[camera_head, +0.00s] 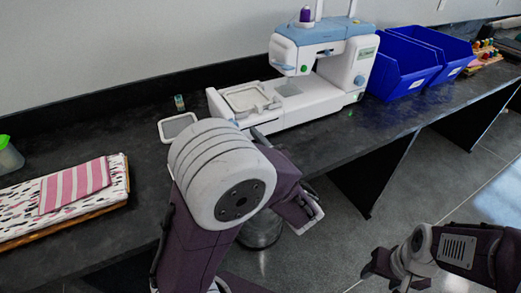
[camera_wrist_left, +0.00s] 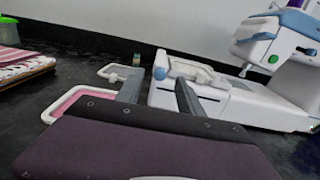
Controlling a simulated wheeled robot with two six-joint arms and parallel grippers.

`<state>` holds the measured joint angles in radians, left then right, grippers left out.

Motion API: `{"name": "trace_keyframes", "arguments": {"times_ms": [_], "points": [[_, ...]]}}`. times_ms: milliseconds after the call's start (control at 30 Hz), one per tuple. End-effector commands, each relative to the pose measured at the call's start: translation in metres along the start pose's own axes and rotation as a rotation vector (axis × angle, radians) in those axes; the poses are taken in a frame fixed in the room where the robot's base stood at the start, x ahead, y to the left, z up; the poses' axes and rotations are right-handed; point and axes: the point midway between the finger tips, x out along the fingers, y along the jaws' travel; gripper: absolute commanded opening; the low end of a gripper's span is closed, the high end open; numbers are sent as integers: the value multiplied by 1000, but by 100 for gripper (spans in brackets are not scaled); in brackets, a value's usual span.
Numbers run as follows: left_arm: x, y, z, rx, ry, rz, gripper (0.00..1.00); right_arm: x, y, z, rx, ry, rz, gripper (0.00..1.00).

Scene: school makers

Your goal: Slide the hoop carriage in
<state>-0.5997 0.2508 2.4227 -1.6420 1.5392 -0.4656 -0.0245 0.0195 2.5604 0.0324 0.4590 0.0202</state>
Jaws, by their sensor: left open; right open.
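The white and blue embroidery machine (camera_head: 345,70) stands on the dark bench. Its hoop carriage (camera_head: 245,98), with a pale hoop frame, sits at the left end of the machine bed. In the left wrist view the carriage (camera_wrist_left: 192,72) lies just beyond my left gripper (camera_wrist_left: 158,88), whose two fingers are apart with nothing between them. In the head view my left arm's large joint hides most of that gripper. My right gripper (camera_head: 376,268) is open and empty, low over the floor at the right, far from the machine.
A grey-filled hoop (camera_head: 178,127) lies on the bench left of the machine. A pink-filled hoop (camera_wrist_left: 72,100) shows beside my left gripper. A small spool (camera_head: 179,102) stands behind. Folded fabric (camera_head: 75,190) lies left. Blue bins (camera_head: 405,68) stand right of the machine.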

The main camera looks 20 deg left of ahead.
Motion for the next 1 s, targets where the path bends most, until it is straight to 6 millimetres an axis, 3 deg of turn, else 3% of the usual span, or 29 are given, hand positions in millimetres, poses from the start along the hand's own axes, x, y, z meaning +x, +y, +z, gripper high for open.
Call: {"name": "trace_keyframes", "arguments": {"times_ms": [33, 267, 700, 1000], "points": [[-5, -5, -15, 3, 0, -19, 44, 14, 0, 1, 0, 1, 0, 56], [-6, -8, -13, 2, 3, -30, 44, 11, 0, 1, 0, 2, 0, 56], [73, -9, -14, 0, 4, -25, 44, 27, 0, 2, 0, 1, 0, 56], [83, -10, -13, 2, 4, -30, 44, 27, 0, 2, 0, 1, 0, 56]]}}
